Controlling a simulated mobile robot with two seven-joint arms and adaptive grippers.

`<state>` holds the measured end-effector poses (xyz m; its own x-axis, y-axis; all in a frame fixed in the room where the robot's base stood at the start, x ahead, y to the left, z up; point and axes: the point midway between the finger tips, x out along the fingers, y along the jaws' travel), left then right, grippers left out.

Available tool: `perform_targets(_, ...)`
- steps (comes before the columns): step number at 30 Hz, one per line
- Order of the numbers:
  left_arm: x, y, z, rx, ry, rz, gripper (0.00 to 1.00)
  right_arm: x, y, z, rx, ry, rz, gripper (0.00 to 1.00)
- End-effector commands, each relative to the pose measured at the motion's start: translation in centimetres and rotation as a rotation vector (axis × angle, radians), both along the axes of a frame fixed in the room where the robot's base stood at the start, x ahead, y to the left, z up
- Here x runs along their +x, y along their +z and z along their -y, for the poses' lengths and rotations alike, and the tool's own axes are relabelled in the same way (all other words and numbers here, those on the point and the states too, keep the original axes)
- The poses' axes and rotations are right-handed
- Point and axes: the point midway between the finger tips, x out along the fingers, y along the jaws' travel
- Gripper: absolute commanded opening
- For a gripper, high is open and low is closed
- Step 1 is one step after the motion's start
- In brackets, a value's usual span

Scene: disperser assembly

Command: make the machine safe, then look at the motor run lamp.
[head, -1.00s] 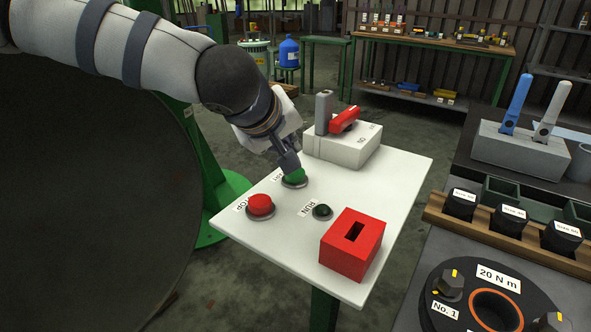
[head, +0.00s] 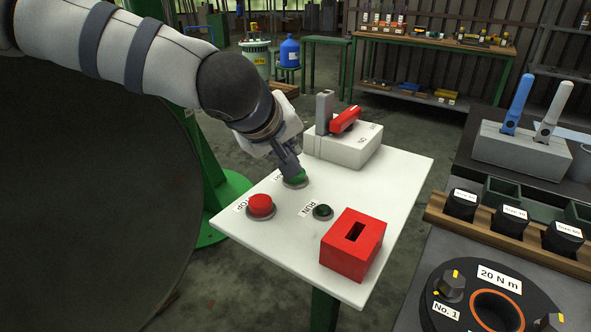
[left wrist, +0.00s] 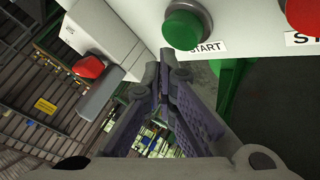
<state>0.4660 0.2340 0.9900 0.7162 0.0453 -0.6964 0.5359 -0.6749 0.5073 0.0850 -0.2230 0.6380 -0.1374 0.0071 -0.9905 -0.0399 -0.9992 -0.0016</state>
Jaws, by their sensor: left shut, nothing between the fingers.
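A white panel table (head: 285,245) carries a red STOP button (head: 260,205), a green START button (head: 297,178) and a dark green RUN lamp (head: 322,211), which looks unlit. Behind them is a grey switch box (head: 345,148) with a red handle (head: 345,119), its labels partly hidden. My left gripper (head: 293,168) is shut and empty, its tips at the START button in the head view; contact cannot be told. The left wrist view shows the shut fingers (left wrist: 153,70) beside the START button (left wrist: 184,27), the red handle (left wrist: 90,67) and part of the STOP button (left wrist: 303,14). My right gripper is not in view.
A red slotted block (head: 352,246) stands at the table's front right corner. A grey upright piece (head: 323,112) stands by the red handle. A workbench with dark sockets (head: 508,222) and a 20 N m fixture (head: 497,292) is to the right.

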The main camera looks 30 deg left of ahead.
Motion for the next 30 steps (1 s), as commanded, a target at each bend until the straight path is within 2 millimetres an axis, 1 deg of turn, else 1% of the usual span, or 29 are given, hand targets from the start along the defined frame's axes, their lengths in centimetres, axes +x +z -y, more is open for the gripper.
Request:
perform_targets(15,-0.01,-0.03,0.0,0.0,0.0,0.0,0.0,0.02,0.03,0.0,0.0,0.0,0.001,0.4)
perform_targets(24,-0.02,-0.78,0.01,-0.001,0.001,0.001,0.0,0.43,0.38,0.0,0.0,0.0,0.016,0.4)
perform_targets(30,0.0,-0.86,0.0,-0.001,0.001,0.0,0.0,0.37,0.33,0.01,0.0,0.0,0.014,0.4)
